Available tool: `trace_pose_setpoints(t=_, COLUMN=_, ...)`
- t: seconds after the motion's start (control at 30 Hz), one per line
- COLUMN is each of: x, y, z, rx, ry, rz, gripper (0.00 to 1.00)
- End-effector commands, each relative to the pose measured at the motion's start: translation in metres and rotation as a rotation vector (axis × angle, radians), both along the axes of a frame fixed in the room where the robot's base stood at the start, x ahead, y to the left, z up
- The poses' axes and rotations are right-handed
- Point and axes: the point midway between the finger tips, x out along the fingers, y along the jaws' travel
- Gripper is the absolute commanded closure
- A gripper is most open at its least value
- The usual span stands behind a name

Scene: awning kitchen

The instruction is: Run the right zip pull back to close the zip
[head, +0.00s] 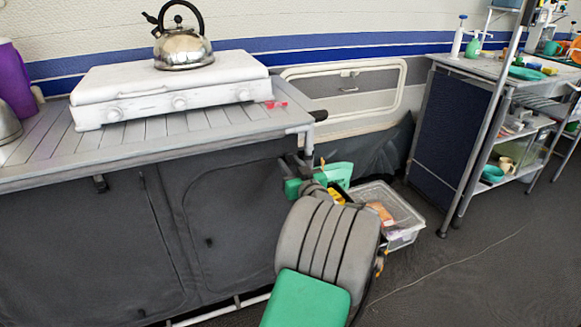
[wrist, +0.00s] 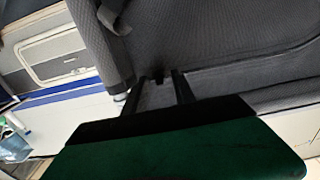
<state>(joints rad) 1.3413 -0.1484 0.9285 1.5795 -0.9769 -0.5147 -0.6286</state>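The dark grey fabric-fronted cabinet (head: 90,250) stands at the left in the head view, with curved zip seams on its front. A small dark pull (head: 209,242) hangs on the right front panel. My gripper (head: 297,165) is by the cabinet's right front corner, below the worktop, partly hidden by my arm. In the wrist view my gripper (wrist: 158,78) is open, its two dark fingers apart and pointing at grey fabric (wrist: 220,40). A small dark tab (wrist: 157,75) shows between the fingertips, by a seam. I cannot tell whether the fingers touch it.
A white stove (head: 170,90) with a kettle (head: 182,45) stands on the slatted worktop (head: 45,140). A clear plastic crate (head: 405,215) sits on the floor right of my arm. A shelf unit (head: 450,130) stands farther right. The floor at lower right is clear.

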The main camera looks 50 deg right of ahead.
Motion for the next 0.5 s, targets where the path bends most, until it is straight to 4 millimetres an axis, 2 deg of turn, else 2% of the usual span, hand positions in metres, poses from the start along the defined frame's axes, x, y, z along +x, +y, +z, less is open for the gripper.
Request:
trace_pose_setpoints(t=0.17, x=-0.0001, y=0.0, z=0.0001, rx=0.0, ry=0.0, rz=0.0, gripper=0.68)
trace_pose_setpoints(t=0.5, x=-0.0004, y=0.0001, z=-0.0002, rx=0.001, ry=0.001, rz=0.0, gripper=0.96)
